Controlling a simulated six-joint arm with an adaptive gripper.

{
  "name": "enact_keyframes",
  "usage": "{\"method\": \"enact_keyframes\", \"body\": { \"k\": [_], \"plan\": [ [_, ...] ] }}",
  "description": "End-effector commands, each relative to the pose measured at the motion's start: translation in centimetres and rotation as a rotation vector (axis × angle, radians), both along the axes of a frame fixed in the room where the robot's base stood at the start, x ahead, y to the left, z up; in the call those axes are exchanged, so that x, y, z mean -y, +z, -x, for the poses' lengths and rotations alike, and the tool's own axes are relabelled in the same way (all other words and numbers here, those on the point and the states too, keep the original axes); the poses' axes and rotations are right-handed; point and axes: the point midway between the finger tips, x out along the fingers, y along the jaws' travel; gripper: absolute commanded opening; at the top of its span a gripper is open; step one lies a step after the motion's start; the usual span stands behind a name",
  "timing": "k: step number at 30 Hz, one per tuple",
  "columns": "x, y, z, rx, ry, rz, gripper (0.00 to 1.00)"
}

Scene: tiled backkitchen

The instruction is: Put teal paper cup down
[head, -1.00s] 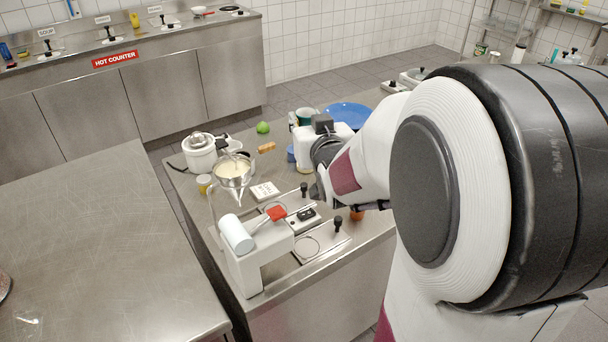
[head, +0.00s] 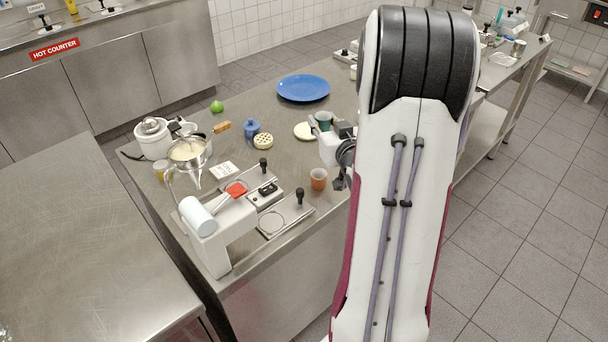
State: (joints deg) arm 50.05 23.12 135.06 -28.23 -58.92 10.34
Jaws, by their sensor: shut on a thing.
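The steel counter (head: 262,108) lies below.
A cream round dish (head: 304,131) is just left of the cup. A blue plate (head: 303,88) lies behind, an orange-brown cup (head: 318,179) in front. A blue pot (head: 252,131) and yellow holed disc (head: 263,141) stand further left. Counter between plate and cream dish is clear.

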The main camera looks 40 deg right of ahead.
Motion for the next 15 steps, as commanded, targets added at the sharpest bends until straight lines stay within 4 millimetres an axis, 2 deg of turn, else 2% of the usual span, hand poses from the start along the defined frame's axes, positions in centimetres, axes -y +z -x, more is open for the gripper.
{"method": "enact_keyframes", "body": {
  "k": [3, 9, 15],
  "plan": [
    [1.3, -1.8, 0.7, -0.003, 0.013, -0.003, 0.06],
    [2.4, -4.4, 1.6, -0.002, 0.066, -0.003, 0.06],
    [1.6, -6.3, 1.7, 0.000, 0.166, -0.002, 0.06]
  ]
}}
